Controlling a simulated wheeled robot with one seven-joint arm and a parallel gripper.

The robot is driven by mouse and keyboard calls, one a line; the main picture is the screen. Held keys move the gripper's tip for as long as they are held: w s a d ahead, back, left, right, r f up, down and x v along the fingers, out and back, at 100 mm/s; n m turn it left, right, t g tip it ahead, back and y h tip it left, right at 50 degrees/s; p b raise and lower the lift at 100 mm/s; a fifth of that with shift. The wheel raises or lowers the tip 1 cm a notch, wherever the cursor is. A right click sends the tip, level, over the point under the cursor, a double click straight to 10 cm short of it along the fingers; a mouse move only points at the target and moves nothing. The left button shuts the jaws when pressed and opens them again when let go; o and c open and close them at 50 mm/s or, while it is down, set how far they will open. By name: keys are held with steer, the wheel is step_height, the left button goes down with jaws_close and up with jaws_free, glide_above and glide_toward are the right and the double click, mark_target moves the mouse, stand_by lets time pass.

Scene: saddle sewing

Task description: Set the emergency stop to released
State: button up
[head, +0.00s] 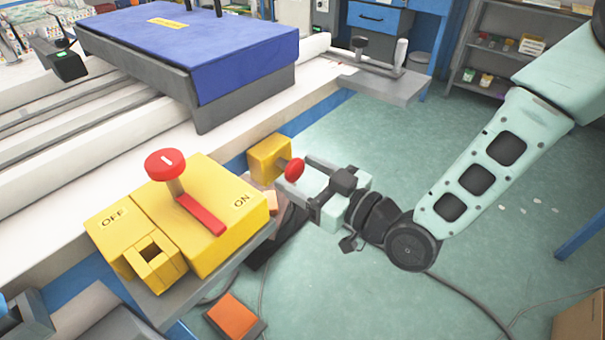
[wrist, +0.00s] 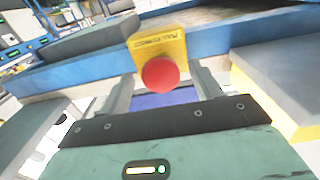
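The emergency stop is a red round button (head: 294,169) on a yellow box (head: 265,157), mounted at the side of the machine table. In the wrist view the red button (wrist: 160,73) sits in front of its yellow box (wrist: 157,45), which bears dark lettering. My gripper (head: 299,176) is at the button in the head view. In the wrist view its two fingers (wrist: 163,92) stand apart, one on each side of the button, with visible gaps. The gripper is open and holds nothing. Whether the button is pressed in or out cannot be told.
A yellow switch box (head: 225,208) with a red-knobbed lever, marked OFF and ON, stands close left of the gripper. A blue-topped block (head: 215,45) lies on the white machine bed. An orange pedal (head: 233,316) is on the floor. Green floor (head: 440,135) is open at the right.

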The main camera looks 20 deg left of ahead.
stand_by(0.3)
steer(key=p+v, duration=0.7)
steer(key=v, duration=1)
steer(key=shift+d+p, duration=0.2)
steer(key=shift+p, duration=0.2)
steer(key=shift+s, duration=0.1)
